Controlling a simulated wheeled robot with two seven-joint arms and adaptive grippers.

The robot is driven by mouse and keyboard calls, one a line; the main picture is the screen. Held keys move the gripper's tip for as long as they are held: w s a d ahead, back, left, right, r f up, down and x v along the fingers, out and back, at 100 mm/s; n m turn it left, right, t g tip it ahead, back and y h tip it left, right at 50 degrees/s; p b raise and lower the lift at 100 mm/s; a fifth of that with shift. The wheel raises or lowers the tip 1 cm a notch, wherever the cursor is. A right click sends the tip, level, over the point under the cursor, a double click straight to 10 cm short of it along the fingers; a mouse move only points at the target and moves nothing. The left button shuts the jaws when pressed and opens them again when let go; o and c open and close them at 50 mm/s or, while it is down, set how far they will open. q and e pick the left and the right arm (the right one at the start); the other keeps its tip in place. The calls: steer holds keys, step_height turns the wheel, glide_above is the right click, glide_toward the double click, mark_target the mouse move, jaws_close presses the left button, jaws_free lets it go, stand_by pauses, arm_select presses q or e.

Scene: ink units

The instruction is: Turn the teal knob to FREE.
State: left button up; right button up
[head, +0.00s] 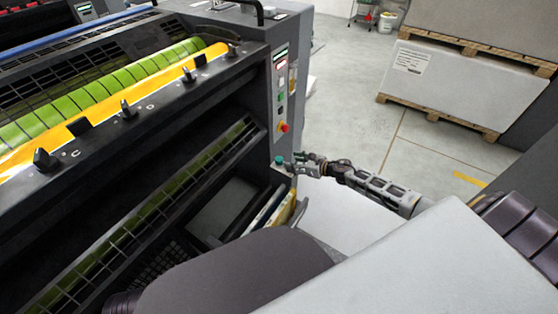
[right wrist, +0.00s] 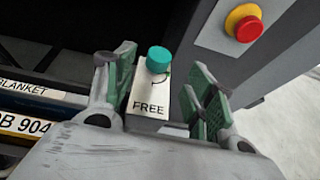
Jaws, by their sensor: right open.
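The teal knob (right wrist: 158,58) stands on a light plate (right wrist: 148,100) marked FREE in the right wrist view. The word FREE is on the near part of the plate, and a curved dark mark lies beside the knob. The knob also shows small in the head view (head: 279,160), at the lower end of the machine's control panel. My right gripper (right wrist: 160,85) is open, its green-padded fingers on either side of the plate, with the knob beyond and between them. I cannot tell whether a finger touches it. My left gripper does not show.
A red emergency button on a yellow base (right wrist: 243,23) sits near the knob, on the machine's control panel (head: 281,95). Labelled spines (right wrist: 30,90) lie left of the gripper. The press with its green and yellow rollers (head: 110,95) fills the left. Pallets with large blocks (head: 460,85) stand behind.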

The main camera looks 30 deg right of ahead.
mark_target(281, 159)
steer(key=shift+b+x, duration=0.6)
steer(key=shift+x, duration=2.2)
steer(key=shift+w+a+f, duration=0.3)
steer(key=shift+w, duration=0.2)
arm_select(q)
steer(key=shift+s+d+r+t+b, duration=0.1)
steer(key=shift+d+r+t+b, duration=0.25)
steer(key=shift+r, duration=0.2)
arm_select(e)
steer(key=shift+x, duration=0.95)
steer(key=shift+c, duration=0.5)
steer(key=c, duration=0.9)
